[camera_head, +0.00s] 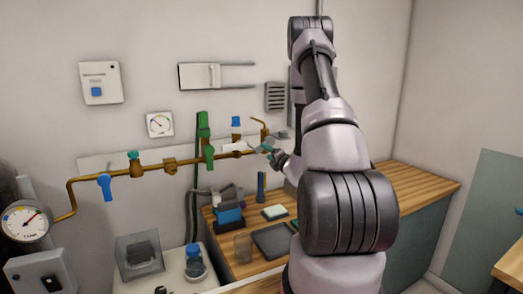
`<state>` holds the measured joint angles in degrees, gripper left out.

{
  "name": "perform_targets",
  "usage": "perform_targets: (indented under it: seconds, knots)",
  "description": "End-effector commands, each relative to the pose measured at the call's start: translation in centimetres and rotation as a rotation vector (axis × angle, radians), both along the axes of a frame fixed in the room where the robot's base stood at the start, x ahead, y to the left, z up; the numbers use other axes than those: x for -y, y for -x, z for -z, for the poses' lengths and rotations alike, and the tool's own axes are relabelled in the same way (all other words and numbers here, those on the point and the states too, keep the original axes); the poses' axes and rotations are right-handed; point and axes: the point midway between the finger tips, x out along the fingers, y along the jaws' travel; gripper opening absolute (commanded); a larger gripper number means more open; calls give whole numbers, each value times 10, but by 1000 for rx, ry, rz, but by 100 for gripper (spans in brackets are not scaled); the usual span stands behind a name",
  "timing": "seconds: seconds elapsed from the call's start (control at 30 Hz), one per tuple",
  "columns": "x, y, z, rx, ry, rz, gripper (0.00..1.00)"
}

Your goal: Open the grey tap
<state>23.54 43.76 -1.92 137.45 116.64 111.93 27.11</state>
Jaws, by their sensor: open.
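A brass pipe (185,162) runs along the back wall with several taps on it. A pale grey-white lever (233,147) lies along the pipe, just right of the green tap, and looks like the grey tap's handle. My gripper (262,148) is at the pipe's right end, just right of this lever, with its fingers pointing left and open. I cannot tell whether a finger touches the lever. My wrist and arm hide part of the pipe end and the wall behind.
Other taps are blue (105,186), teal (133,155) and green (208,152). A tank gauge (25,222) is at the left. Below, a wooden counter (415,186) holds a dark tray (272,241), a blue holder (229,217) and a glass beaker (243,248).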

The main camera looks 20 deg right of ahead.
Motion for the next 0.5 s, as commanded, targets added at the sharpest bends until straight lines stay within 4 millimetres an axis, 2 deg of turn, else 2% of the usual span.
perform_targets:
  seconds: [0.1, 0.23, 0.5]
  knots:
    - [-2, -24, -1, 2, 2, -2, 61]
    - [-2, -44, 0, 2, 2, -2, 61]
    - [-2, -61, 0, 0, 1, -1, 61]
